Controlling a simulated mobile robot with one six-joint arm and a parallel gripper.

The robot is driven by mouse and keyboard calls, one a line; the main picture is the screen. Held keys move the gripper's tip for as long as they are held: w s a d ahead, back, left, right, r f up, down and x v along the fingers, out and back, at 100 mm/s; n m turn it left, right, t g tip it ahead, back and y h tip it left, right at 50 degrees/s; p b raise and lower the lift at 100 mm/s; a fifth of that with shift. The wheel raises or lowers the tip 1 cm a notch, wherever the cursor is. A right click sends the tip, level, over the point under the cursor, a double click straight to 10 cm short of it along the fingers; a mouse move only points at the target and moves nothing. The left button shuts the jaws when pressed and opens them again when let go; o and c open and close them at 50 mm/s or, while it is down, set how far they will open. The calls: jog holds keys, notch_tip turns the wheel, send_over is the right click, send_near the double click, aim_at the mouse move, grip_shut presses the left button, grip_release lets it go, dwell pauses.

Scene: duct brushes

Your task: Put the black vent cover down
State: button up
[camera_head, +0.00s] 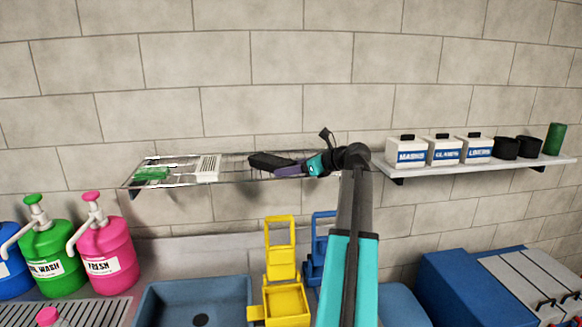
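A dark flat piece (270,162), which looks like the black vent cover, is at the middle of the wire wall shelf (236,176). It is small here, and I cannot tell whether it rests on the shelf or is held just above it. A purple piece (288,171) is close in front of its right end. My gripper (309,166) reaches in from the right, its teal fingers beside the right ends of both pieces. The finger gap is too small to see, so I cannot tell whether it grips anything.
A white slatted cover (208,167) and a green piece (152,173) lie on the shelf's left part. The right shelf (540,162) holds white labelled boxes (408,151), black cups and a green cylinder (555,138). Below are pump bottles, a blue sink (160,290) and a yellow bucket (285,300).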

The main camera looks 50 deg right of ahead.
jog(key=o, duration=0.4)
jog(key=shift+f, duration=0.45)
jog(key=shift+o, duration=0.2)
jog(key=shift+r, duration=0.1)
